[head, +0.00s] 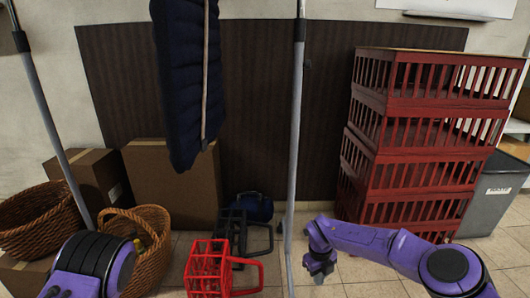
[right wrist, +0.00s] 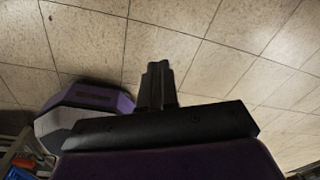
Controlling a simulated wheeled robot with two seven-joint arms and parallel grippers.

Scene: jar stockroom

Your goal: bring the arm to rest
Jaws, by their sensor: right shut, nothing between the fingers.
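My right arm (head: 380,245) is purple and comes in from the lower right of the head view. Its gripper (head: 319,277) hangs down in front of the tiled floor, to the left of the red crates. In the right wrist view the gripper's two dark fingers (right wrist: 158,82) are pressed together with nothing between them, over bare floor tiles. My left arm (head: 95,262) shows only as a purple and black part at the lower left of the head view. The left gripper is out of view.
Red slatted crates (head: 400,160) are stacked at the right, beside a grey waste bin (head: 492,195). A red basket (head: 208,270), wicker baskets (head: 150,262) and cardboard boxes (head: 165,185) stand at the left. A metal pole (head: 294,150) rises in the middle, near a dark hanging garment (head: 180,80).

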